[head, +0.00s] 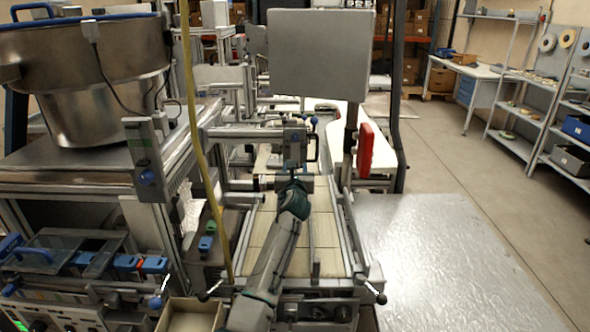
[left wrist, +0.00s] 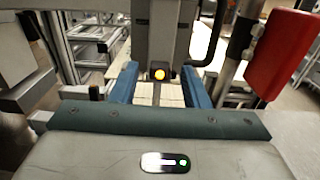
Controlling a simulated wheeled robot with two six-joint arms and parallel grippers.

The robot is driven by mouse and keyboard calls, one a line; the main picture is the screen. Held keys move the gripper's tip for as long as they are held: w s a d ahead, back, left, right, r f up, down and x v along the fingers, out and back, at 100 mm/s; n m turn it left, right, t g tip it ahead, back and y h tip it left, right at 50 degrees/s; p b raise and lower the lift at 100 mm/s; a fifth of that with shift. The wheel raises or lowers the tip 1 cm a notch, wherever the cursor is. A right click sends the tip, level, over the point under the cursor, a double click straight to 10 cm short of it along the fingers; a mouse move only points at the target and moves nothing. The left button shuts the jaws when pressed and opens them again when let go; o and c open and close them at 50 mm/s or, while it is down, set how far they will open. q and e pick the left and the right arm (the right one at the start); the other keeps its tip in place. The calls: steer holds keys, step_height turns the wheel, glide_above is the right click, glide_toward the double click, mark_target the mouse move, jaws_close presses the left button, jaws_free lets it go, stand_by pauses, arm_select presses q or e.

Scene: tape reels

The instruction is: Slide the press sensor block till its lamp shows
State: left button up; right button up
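The small dark sensor block (left wrist: 159,82) is in the middle of the left wrist view, under a grey upright press part (left wrist: 156,30). Its round lamp (left wrist: 160,73) glows orange. My left gripper (left wrist: 160,92) has its two blue fingers apart, one on each side of the block, with a visible gap on both sides. In the head view my left gripper (head: 293,186) reaches up to the front of the press (head: 296,142); the block cannot be made out there. My right gripper is not in view.
A red box (head: 365,150) is mounted on a post right of the press. A yellow hose (head: 200,150) hangs left of my arm. A metal bowl feeder (head: 85,70) stands at the left. The metal tabletop (head: 450,260) at the right is bare.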

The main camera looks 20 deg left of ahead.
arm_select(q)
steer(key=shift+s, duration=0.15)
steer(key=v, duration=1)
steer(key=shift+s+b, duration=0.3)
steer(key=shift+b, duration=0.15)
steer(key=shift+r, duration=0.15)
